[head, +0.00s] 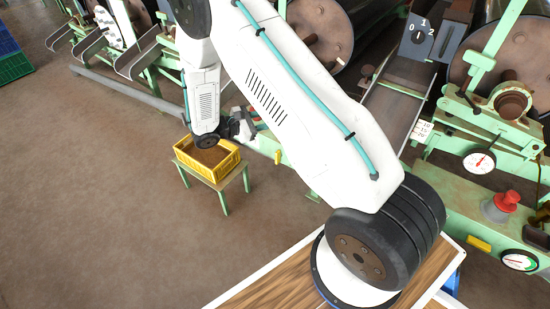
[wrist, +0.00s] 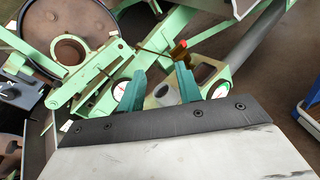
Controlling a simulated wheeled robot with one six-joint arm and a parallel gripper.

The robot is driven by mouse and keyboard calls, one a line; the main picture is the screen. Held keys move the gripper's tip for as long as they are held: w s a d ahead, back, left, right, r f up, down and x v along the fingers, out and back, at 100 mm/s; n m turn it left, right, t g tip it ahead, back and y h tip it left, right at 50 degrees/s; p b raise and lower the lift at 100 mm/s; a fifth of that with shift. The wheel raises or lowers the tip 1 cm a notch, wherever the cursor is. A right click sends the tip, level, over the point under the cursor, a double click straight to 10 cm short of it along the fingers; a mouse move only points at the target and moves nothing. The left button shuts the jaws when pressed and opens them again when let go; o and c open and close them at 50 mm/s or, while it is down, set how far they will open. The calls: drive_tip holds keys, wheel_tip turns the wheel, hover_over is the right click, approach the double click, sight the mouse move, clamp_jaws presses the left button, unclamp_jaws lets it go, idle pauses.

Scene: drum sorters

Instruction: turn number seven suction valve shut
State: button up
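No number seven mark or suction valve can be made out for certain in either view. My gripper (wrist: 160,70) shows in the wrist view with its two teal fingers apart and nothing seen held between them. A small red-topped part (wrist: 179,48) stands just beyond the right fingertip; whether it is a valve handle, and whether the finger touches it, I cannot tell. A grey rounded fitting (wrist: 161,93) shows between the fingers. In the head view my gripper (head: 243,124) is small and partly hidden, beside the green machine frame behind the yellow crate.
A yellow crate (head: 228,164) sits on a green stool. Green drum machines (head: 440,170) line the back and right, with a gauge (head: 479,161) and a red button (head: 507,200). In the wrist view, a gauge (wrist: 120,91) is partly behind the left finger. Open floor (head: 90,200) lies left.

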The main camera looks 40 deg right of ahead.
wheel_tip(320, 180, down, 14)
drive_tip(key=w+f+n+t+h, duration=0.1)
drive_tip(key=n+t, duration=0.3)
drive_tip(key=n, duration=0.1)
drive_tip(key=n+t, duration=0.4)
approach(276, 156)
drive_tip(key=d, duration=0.2)
drive_tip(key=x, duration=0.7)
drive_tip(key=shift+w+d+f, duration=0.1)
drive_tip(key=shift+w+f, duration=0.1)
drive_tip(key=shift+w, duration=0.25)
clamp_jaws()
